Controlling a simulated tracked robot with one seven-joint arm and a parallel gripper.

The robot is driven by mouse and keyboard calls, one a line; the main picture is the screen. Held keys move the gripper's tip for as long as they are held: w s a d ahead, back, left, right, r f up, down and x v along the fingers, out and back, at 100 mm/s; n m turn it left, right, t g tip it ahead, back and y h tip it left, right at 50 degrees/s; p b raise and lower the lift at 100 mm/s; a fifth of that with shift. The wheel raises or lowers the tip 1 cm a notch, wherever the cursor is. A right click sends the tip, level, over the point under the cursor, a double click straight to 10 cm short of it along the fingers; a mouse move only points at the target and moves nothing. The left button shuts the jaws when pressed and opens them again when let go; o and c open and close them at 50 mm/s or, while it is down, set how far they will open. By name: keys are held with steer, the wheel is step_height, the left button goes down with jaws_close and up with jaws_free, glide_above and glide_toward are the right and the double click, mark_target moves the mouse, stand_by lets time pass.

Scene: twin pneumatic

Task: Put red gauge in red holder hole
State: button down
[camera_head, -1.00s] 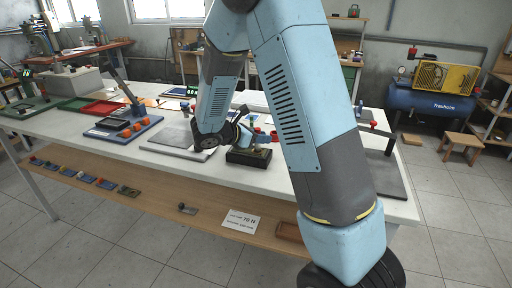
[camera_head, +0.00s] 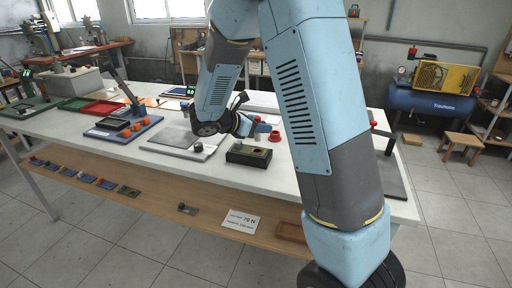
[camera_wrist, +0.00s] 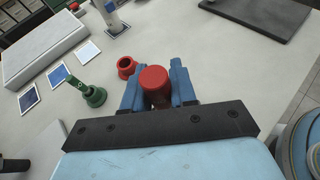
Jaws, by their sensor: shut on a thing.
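The red gauge (camera_wrist: 153,79), with a round red top, is between the blue fingers of my gripper (camera_wrist: 158,92) in the wrist view. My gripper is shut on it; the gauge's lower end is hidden. The red holder (camera_wrist: 128,72), a flared ring with a dark hole, stands on the white table just beyond and left of the gauge. The gauge is apart from the hole in this view. In the head view, my gripper (camera_head: 243,124) is over the table, left of the red holder (camera_head: 275,137).
A green gauge piece (camera_wrist: 90,93) stands left of the red holder, near several blue-and-white cards (camera_wrist: 57,75). A white-and-blue post (camera_wrist: 113,17) stands beyond. A black block (camera_head: 248,155) lies on the table's front part. A dark plate (camera_wrist: 262,14) lies far right.

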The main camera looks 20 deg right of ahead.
steer(key=shift+r, duration=0.25)
